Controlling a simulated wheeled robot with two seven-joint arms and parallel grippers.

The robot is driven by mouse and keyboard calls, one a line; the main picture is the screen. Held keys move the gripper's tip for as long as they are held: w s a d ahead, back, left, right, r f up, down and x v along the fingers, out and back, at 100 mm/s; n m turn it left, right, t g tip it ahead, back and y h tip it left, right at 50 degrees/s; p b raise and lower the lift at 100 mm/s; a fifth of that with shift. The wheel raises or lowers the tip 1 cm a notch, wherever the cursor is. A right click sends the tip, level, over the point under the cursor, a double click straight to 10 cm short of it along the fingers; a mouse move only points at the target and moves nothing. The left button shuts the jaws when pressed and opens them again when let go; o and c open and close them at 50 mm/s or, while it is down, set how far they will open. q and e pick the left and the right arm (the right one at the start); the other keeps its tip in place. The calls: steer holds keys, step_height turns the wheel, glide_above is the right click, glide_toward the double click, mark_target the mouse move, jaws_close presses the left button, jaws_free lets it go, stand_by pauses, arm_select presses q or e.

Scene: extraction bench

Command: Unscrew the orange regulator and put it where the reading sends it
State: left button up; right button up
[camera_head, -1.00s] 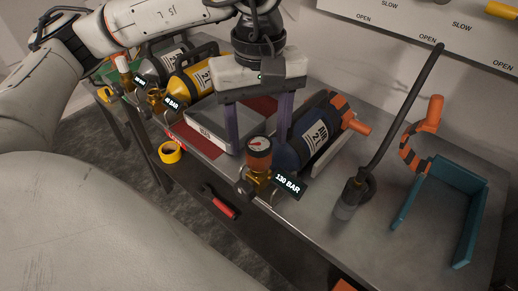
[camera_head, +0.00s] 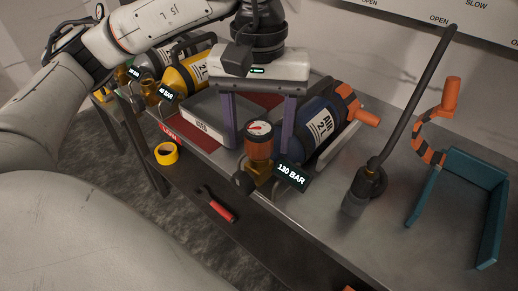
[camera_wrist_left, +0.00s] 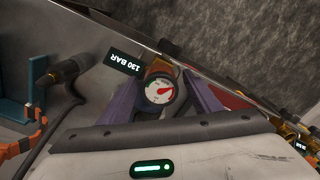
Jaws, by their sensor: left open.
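The orange regulator (camera_head: 259,147) with a round white gauge sits on a brass valve at the end of the dark blue AIR cylinder (camera_head: 320,128). A black display (camera_head: 291,174) beside it reads 130 BAR. My left gripper (camera_head: 259,141) is open, its two purple fingers pointing down either side of the regulator's upper part. In the left wrist view the gauge (camera_wrist_left: 160,92) lies between the open fingers (camera_wrist_left: 161,99), with a gap to each. I cannot tell whether either finger touches it. A red mat (camera_head: 171,133) marked LOW lies to the left. My right gripper is not in view.
A grey box (camera_head: 203,114) stands on the bench left of the fingers. Yellow (camera_head: 187,72) and grey cylinders lie beyond it. At right are a black hose (camera_head: 403,105), an orange-striped hook (camera_head: 430,128) and a teal bin (camera_head: 490,225). Tape (camera_head: 166,153) and a red-handled tool (camera_head: 220,208) lie lower.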

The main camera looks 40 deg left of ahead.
arm_select(q)
steer(key=shift+f+m+b, duration=0.25)
steer(key=shift+m+b, duration=0.15)
steer(key=shift+m, duration=0.6)
steer(key=shift+r+m, duration=0.1)
steer(key=shift+m, duration=0.6)
steer(key=shift+r+m, duration=0.15)
steer(key=shift+m, duration=0.65)
steer(key=m, duration=0.5)
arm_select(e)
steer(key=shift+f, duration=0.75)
